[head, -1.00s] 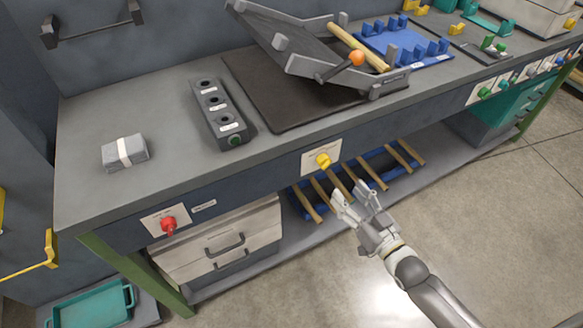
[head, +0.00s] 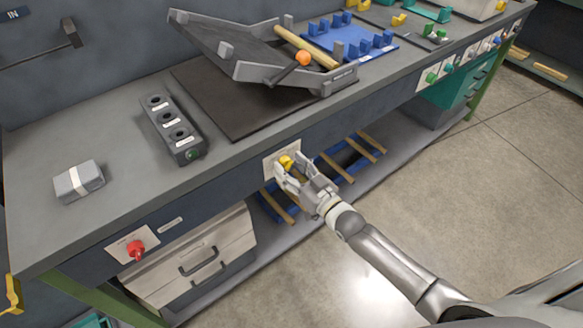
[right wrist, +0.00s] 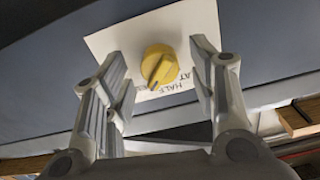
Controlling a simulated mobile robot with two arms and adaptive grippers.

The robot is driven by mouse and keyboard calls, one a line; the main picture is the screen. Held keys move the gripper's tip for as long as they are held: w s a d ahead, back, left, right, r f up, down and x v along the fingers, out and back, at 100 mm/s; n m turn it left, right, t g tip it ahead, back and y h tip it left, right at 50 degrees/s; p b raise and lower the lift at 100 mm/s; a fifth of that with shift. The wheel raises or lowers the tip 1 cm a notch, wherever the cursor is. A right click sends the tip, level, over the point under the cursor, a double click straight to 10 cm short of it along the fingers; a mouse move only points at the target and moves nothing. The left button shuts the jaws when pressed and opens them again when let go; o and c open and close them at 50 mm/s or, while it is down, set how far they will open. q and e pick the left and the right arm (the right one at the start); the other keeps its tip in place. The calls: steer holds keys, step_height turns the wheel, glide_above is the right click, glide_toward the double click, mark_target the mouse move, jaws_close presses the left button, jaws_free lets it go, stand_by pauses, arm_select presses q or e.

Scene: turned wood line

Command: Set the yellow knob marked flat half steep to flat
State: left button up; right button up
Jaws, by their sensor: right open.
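The yellow knob (head: 286,162) sits on a pale label plate (head: 268,168) on the front face of the bench. In the right wrist view the knob (right wrist: 158,62) shows whole, with a dark line on it running downward and slightly left. The plate (right wrist: 125,45) shows HALF and the letters AT below and right of the knob; other lettering is partly hidden. My right gripper (head: 293,170) is open at the knob. In the right wrist view its fingers (right wrist: 160,75) stand left and right of the knob, with gaps on both sides. My left gripper is out of view.
A red knob (head: 136,250) is on the same front face, farther left. Below the bench edge are a drawer unit (head: 195,260) and a blue rack (head: 270,205) with wooden rods. A tilted grey fixture (head: 235,50) stands on the bench top. The floor at right is clear.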

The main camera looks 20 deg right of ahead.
steer(key=c, duration=1)
steer(key=shift+n, duration=0.3)
steer(key=shift+n+p, duration=0.35)
steer(key=shift+n, duration=0.65)
steer(key=n, duration=0.3)
steer(key=shift+n, duration=0.3)
steer(key=n, duration=0.5)
steer(key=n+b, duration=0.1)
steer(key=n, duration=0.5)
steer(key=shift+f+n, duration=0.1)
steer(key=shift+n, duration=0.2)
